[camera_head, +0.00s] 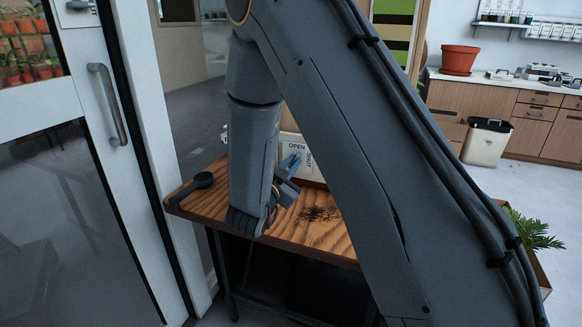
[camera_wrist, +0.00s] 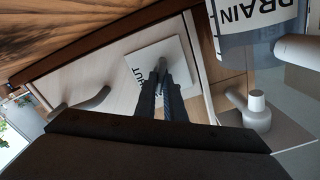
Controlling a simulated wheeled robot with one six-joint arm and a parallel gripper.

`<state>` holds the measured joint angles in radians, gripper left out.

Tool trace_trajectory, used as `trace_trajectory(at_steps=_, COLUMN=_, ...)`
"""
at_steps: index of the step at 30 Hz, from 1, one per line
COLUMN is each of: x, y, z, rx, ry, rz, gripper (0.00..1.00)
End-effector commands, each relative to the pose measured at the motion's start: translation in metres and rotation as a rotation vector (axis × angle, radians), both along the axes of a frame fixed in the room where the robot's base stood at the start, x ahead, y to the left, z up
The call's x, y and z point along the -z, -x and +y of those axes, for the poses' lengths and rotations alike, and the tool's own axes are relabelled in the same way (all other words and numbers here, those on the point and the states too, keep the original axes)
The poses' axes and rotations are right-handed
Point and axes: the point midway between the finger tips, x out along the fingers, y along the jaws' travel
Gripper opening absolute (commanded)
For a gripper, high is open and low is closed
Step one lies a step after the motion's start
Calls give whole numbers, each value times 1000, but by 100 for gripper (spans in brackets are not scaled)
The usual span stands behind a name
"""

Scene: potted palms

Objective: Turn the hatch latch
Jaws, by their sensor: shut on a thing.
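The hatch latch (camera_wrist: 161,65) is a small grey lever in the wrist view, on a white square plate (camera_wrist: 177,54). My gripper (camera_wrist: 161,84) is shut on it, its two dark fingers on either side. Part of a "SHUT" label shows beside the fingers. In the head view, the same plate (camera_head: 296,144) reads OPEN at the top and SHUT at the side. There my gripper (camera_head: 287,178) is at the plate, partly hidden by my arm, and the latch is hidden. The fingers cover part of the latch, so I cannot tell its exact turn.
A grey curved handle (camera_wrist: 91,102) is left of the plate. A container marked DRAIN (camera_wrist: 253,20) and a pale tap-like fitting (camera_wrist: 257,112) are at right. A glass door (camera_head: 60,170) stands left.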

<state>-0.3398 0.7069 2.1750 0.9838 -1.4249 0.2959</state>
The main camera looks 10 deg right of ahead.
Motion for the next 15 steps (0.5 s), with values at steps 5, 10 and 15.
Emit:
trace_trajectory(at_steps=5, x=2, y=1, z=-1, rx=1, ry=-136, rz=-99, gripper=0)
trace_trajectory(at_steps=10, x=3, y=1, z=-2, rx=1, ry=-267, rz=-194, gripper=0)
trace_trajectory(at_steps=15, x=4, y=1, z=-2, rx=1, ry=-397, rz=-289, gripper=0)
